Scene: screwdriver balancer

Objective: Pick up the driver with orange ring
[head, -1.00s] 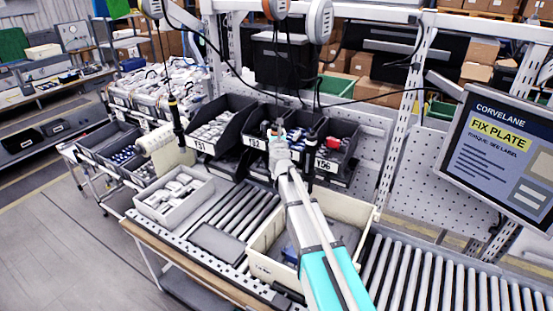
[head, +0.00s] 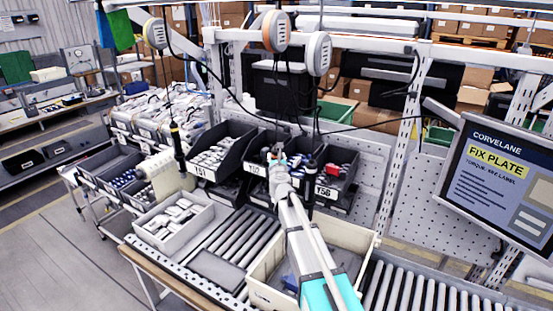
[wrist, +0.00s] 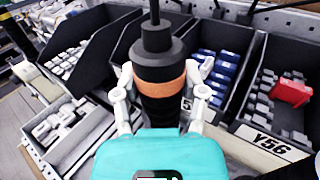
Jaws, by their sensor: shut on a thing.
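The driver with the orange ring (wrist: 157,78) is a dark, upright cylinder in the middle of the wrist view, with a cable or cord rising from its top. My gripper (wrist: 160,88) has one pale finger on each side of it, closed around the body at about the orange ring. The driver's lower end is hidden behind my gripper's teal housing. In the head view my gripper (head: 279,158) is in front of the middle bins, and the driver is mostly hidden there.
A dark driver (head: 177,145) hangs at left and another (head: 309,178) hangs close on the right. Balancer reels (head: 155,33) hang from the rail above, with cables. Black parts bins (head: 225,143) stand behind; a pale tote (head: 352,238) and rollers lie below. A screen (head: 498,185) stands at right.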

